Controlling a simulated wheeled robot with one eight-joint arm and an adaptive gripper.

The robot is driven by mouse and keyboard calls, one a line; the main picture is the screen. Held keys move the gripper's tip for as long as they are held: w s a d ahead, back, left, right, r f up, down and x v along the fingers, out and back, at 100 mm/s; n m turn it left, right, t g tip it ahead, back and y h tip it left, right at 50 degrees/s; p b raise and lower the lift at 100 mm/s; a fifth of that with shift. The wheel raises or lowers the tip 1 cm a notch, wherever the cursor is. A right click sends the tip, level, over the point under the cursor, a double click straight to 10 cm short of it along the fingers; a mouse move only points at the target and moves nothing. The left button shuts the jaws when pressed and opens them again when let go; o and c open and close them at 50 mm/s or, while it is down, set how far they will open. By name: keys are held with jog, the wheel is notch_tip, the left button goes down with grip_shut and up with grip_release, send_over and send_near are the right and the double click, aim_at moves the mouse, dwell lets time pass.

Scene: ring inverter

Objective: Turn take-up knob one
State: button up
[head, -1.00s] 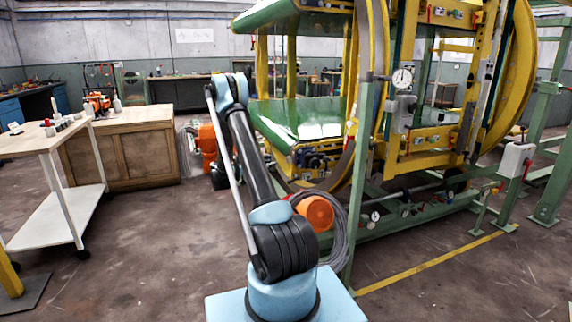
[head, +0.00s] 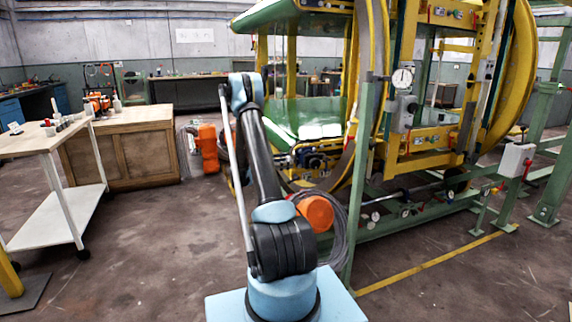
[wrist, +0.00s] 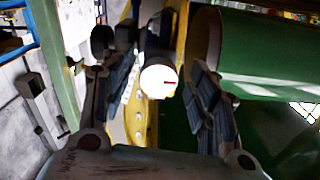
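In the wrist view, a round white face with a short red mark (wrist: 158,82) sits on a dark knob-like body, in front of a yellow frame part. It looks like a take-up knob, but no label shows to tell which one. My gripper (wrist: 156,76) is open, with one dark ribbed finger to the left of the white face and one to the right. Gaps show on both sides, so the fingers do not appear to touch it. In the head view my gripper is hidden behind my arm. Dark fittings (head: 312,160) show on the machine below its green bed.
The ring machine's yellow frame (head: 392,150) and green bed (head: 310,120) stand close to my arm. A green post (head: 361,190) rises to the right of my arm.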

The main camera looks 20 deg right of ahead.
jog(key=c, duration=1)
jog(key=shift+o, duration=0.3)
jog(key=shift+d, duration=0.15)
